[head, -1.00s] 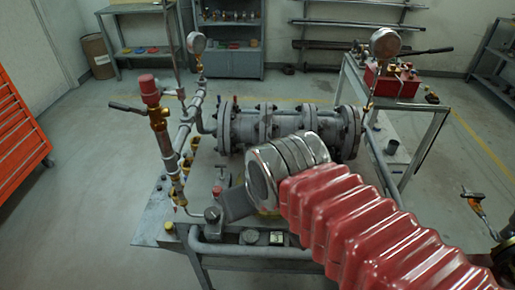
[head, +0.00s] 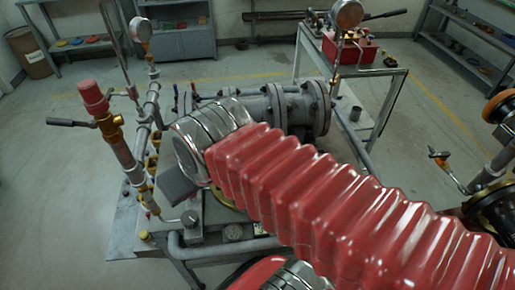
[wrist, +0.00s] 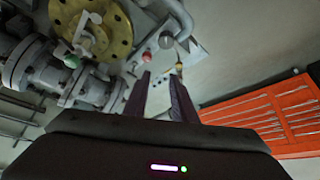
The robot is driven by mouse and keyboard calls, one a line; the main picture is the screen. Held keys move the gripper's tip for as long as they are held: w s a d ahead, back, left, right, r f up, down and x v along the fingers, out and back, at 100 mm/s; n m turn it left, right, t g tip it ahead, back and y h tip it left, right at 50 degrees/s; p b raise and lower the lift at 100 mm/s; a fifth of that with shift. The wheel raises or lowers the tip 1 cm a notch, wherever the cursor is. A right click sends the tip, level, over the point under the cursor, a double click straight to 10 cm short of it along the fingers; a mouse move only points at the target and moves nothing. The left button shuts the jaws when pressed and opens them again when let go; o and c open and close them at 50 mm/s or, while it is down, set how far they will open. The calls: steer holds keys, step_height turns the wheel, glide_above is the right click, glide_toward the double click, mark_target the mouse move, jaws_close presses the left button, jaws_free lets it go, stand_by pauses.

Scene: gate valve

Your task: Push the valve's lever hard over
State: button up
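Several levers show in the head view, and I cannot tell which one is the task's. A dark-handled lever (head: 72,123) juts left from the brass fitting under a red cap. A thin metal lever with an orange part (head: 448,172) stands at the right, beside a flanged valve (head: 495,212). My gripper (wrist: 160,88) shows in the wrist view with its two dark fingers apart and nothing between them. In the head view only a grey part of it shows beyond my wrist, above the bench's left part; its fingertips are hidden there.
A flanged pipe assembly (head: 310,108) lies across the bench. Upright pipes with a gauge (head: 140,29) stand at the left. A red box (head: 350,48) sits on the rear stand. The wrist view shows a brass flange (wrist: 118,30), a red knob (wrist: 147,57) and a red tool cabinet (wrist: 265,115).

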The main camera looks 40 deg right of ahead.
steer(key=w+d+r+n+g, duration=0.2)
steer(key=d, duration=0.9)
steer(key=w+d+r+n+g, duration=0.2)
steer(key=d+n+g, duration=0.1)
steer(key=d, duration=0.8)
steer(key=shift+w+d+n+g, duration=0.3)
steer(key=shift+d, duration=0.1)
step_height(320, 180, down, 14)
steer(key=shift+r, duration=0.1)
steer(key=shift+c, duration=0.4)
jaws_close()
